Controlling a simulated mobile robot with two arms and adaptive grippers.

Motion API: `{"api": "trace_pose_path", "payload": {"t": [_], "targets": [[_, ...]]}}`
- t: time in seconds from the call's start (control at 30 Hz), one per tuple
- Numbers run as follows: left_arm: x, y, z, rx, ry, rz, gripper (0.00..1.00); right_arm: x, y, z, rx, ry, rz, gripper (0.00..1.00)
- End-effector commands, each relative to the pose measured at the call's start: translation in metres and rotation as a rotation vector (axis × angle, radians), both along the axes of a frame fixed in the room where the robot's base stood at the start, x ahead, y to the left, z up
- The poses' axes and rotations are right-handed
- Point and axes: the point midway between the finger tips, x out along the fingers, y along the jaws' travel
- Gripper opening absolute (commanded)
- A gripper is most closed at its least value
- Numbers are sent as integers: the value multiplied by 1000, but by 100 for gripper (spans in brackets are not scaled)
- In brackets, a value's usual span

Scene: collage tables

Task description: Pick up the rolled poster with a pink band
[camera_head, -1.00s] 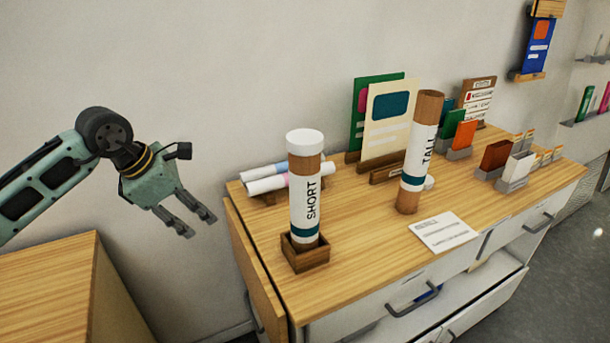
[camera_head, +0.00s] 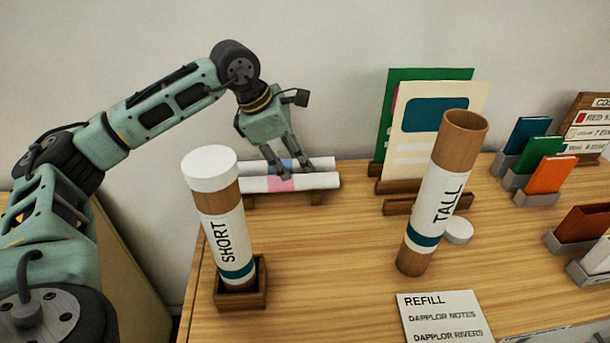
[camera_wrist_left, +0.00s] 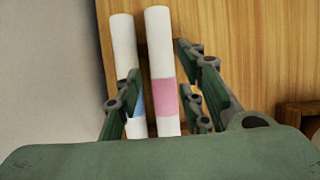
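The rolled poster with a pink band (camera_head: 312,181) lies on a low wooden rack at the back left of the table. A second white roll with a blue band (camera_head: 260,167) lies parallel just behind it. My left gripper (camera_head: 291,169) is open above the two rolls. The left finger overlaps the blue-banded roll. I cannot tell whether any finger touches a roll. My right gripper is not in view.
The SHORT tube (camera_head: 222,225) stands in a wooden holder at the front left. The TALL tube (camera_head: 441,190) leans slightly right of the rolls, with a white cap (camera_head: 458,230) beside it. A REFILL card (camera_head: 445,318) lies in front. Bare tabletop (camera_head: 325,255) lies between the tubes.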

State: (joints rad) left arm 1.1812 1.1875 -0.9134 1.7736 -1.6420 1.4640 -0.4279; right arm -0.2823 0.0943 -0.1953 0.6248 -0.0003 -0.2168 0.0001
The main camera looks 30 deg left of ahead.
Motion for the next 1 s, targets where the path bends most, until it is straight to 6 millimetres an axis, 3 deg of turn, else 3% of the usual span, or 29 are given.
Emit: {"api": "trace_pose_path", "payload": {"t": [0.1, 0.23, 0.6, 0.87, 1.0], "targets": [[4, -4, -15, 0, 3, -2, 36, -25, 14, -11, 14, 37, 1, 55], [9, -7, -26, -1, 0, -1, 36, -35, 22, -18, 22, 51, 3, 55], [26, -20, -68, 0, 1, -1, 36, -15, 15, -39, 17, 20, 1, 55], [28, -21, -68, -1, -1, 0, 36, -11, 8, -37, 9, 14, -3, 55], [28, -21, -68, -1, 0, -1, 23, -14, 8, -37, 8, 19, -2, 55]]}}
